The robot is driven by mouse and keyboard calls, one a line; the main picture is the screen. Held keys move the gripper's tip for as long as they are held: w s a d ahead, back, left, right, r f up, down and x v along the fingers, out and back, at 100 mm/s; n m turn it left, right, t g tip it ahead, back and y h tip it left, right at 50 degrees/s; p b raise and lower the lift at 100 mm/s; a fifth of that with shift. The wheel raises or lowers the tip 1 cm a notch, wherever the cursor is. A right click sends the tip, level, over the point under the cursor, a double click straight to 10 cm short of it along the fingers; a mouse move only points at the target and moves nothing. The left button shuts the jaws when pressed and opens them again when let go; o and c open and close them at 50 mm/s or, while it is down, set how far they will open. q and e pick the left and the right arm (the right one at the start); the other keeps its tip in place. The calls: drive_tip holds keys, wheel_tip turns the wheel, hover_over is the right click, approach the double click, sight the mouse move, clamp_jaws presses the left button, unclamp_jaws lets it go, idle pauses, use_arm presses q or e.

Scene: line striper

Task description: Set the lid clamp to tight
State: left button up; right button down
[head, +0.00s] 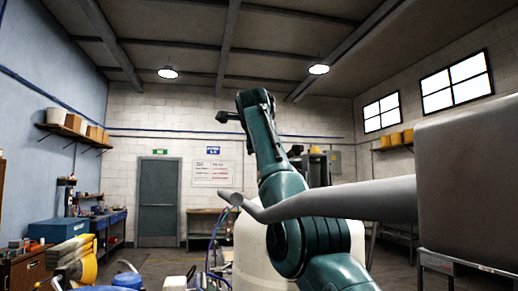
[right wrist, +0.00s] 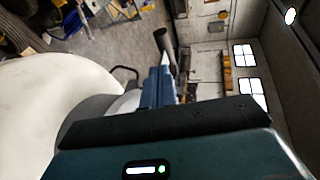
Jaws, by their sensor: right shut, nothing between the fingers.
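My right arm rises in the middle of the head view, and its gripper (head: 228,116) points left, high above the white tank (head: 246,245). In the right wrist view my right gripper's blue-grey fingers (right wrist: 160,86) are together with nothing held. The white tank (right wrist: 30,105) fills the left of that view. A paler rounded part, perhaps its lid (right wrist: 122,104), and a thin dark loop (right wrist: 126,72) show beside the fingers. I cannot make out the lid clamp or its setting; my arm hides much of the tank in the head view. My left gripper is not in view.
A grey handlebar (head: 340,203) with a bent end crosses the head view from a large grey block (head: 470,180) at right, close to my arm. Blue hoses (head: 213,240) hang left of the tank. A yellow machine (head: 80,262) stands at lower left.

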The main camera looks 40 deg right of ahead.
drive_tip(key=s+a+r, duration=0.2)
drive_tip(key=a, duration=0.6)
drive_tip(key=shift+s+r+b, duration=0.3)
drive_tip(key=shift+r+b, duration=0.05)
drive_tip(key=shift+b, duration=0.05)
drive_tip(key=shift+d, duration=0.1)
